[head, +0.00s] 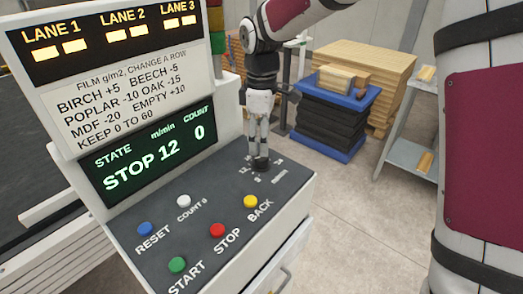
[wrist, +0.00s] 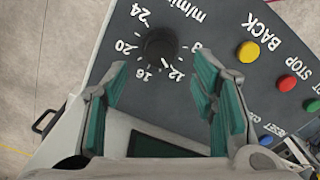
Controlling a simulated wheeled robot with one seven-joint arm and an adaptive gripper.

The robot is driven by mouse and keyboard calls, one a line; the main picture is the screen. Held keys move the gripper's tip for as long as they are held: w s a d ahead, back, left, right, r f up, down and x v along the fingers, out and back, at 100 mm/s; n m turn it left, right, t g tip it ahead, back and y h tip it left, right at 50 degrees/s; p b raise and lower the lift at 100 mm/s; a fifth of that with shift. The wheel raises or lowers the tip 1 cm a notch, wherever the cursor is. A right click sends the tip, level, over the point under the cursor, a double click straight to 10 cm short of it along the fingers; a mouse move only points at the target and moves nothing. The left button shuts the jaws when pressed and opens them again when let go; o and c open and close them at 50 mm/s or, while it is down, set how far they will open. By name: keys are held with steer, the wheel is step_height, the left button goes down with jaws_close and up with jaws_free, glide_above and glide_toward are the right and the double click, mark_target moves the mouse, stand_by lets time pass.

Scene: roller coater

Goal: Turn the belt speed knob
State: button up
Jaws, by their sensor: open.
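The belt speed knob (wrist: 160,48) is a round black knob in the wrist view, on the dark panel inside a ring of white numbers; 12, 16, 20 and 24 are readable. It also shows as a dark shape under my gripper in the head view (head: 260,164). My gripper (wrist: 160,76) is open and empty, its two teal-padded fingers spread to either side of the knob's line, apart from it in the picture. In the head view my gripper (head: 261,140) points down over the dial. The screen (head: 150,152) reads STOP, 12 m/min, count 0.
The yellow BACK button (head: 250,201) is closest to the dial, then the red STOP button (head: 217,230). The green START (head: 177,264), blue RESET (head: 145,228) and white COUNT 0 (head: 184,201) buttons share the panel. A blue-topped stack (head: 330,92) stands behind.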

step_height(320, 180, up, 6)
steer(key=shift+r, duration=0.2)
stand_by(0.3)
